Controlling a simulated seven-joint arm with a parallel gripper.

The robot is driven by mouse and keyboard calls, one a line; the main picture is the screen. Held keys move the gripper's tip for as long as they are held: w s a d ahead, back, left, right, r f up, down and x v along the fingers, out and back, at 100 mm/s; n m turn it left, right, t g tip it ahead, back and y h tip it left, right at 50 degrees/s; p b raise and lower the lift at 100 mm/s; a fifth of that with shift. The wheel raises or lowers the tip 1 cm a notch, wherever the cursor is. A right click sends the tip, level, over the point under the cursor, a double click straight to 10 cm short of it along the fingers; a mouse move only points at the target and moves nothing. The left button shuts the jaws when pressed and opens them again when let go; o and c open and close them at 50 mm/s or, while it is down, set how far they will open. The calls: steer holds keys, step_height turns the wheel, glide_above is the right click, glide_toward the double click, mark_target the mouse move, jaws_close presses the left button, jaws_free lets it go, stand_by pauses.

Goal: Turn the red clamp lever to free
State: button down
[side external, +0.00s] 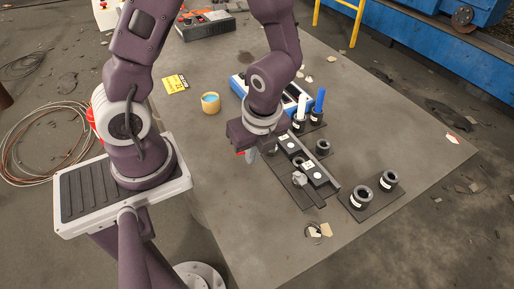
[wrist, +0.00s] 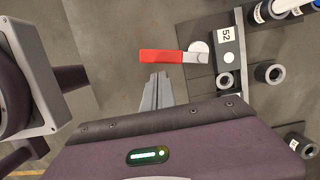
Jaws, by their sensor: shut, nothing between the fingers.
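The red clamp lever (wrist: 162,56) shows in the wrist view, lying crosswise with its red handle to the left and its grey end by a round pale disc (wrist: 198,50) on the dark fixture. In the side external view only a small red bit of the lever (side external: 240,153) shows beside my gripper; the rest is hidden. My gripper (wrist: 158,76) is shut and empty, its fingertips close to the lever's handle in the wrist view. I cannot tell whether they touch. My gripper also shows in the side external view (side external: 251,158), pointing down over the table.
The dark fixture (side external: 309,194) carries blocks with white labels, one reading 52 (wrist: 225,35). Black ring parts (side external: 361,196) stand on a plate to its right. White and blue rods (side external: 319,101) stand behind. The table's front is mostly clear.

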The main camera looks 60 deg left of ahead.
steer(key=d, duration=0.3)
steer(key=shift+s+d+r, duration=0.15)
steer(key=shift+s+d, duration=0.05)
steer(key=shift+s, duration=0.2)
steer(key=v, duration=0.9)
steer(key=w+a+m+g+h, duration=0.15)
steer(key=a+h, duration=0.25)
steer(key=a, duration=0.6)
steer(key=w+a+m+h, duration=0.1)
steer(key=w+a+h, duration=0.2)
steer(key=a, duration=0.7)
steer(key=shift+m, duration=0.25)
steer(key=x, duration=1)
steer(key=shift+w, duration=0.15)
steer(key=d, duration=0.3)
steer(key=shift+s+d, duration=0.1)
steer(key=shift+s, duration=0.3)
steer(key=shift+d, duration=0.3)
